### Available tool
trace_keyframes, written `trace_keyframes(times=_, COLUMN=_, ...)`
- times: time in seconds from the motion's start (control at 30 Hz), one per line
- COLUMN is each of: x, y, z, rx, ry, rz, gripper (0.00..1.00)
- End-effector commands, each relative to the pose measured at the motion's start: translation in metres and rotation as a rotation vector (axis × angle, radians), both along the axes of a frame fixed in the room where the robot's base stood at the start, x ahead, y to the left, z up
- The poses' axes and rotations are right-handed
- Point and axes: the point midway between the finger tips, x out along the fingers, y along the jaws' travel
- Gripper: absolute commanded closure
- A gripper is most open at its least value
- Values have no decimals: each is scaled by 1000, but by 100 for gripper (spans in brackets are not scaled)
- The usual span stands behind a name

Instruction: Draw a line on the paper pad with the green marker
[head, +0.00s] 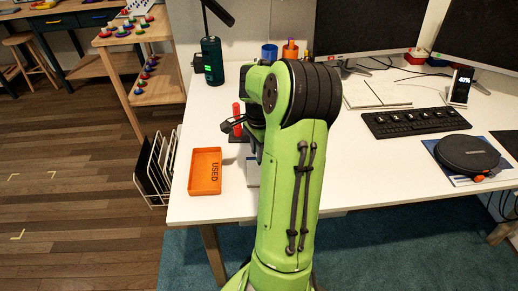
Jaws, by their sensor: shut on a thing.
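My gripper (231,124), dark and small in the head view, is partly hidden behind my green arm at the left part of the white desk. A slim upright red thing (237,108), which looks like a marker, shows at its fingers, with red both above and below them. The gripper is shut on it. A dark block or holder (238,138) lies just below; whether the red thing touches it I cannot tell. I see no green marker. A white open pad or notebook (375,92) lies right of my arm, in front of the monitors.
An orange tray marked USED (205,171) lies at the desk's left front. A dark green cylinder (212,62) stands behind. Blue and orange cups (270,53), a keyboard (416,122), a phone (460,86) and a round dark case (467,155) take up the back and right.

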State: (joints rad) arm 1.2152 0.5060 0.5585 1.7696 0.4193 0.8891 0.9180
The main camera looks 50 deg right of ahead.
Motion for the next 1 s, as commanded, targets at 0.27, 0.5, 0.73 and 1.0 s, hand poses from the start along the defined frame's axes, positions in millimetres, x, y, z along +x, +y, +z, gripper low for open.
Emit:
trace_keyframes(times=0.27, x=0, y=0, z=0, rx=0, ry=0, rz=0, gripper=100)
trace_keyframes(times=0.5, x=0, y=0, z=-2, rx=0, ry=0, rz=0, gripper=100)
trace_keyframes(times=0.73, x=0, y=0, z=-5, rx=0, ry=0, rz=0, gripper=100)
trace_keyframes(times=1.0, x=0, y=0, z=-8, rx=0, ry=0, rz=0, gripper=100)
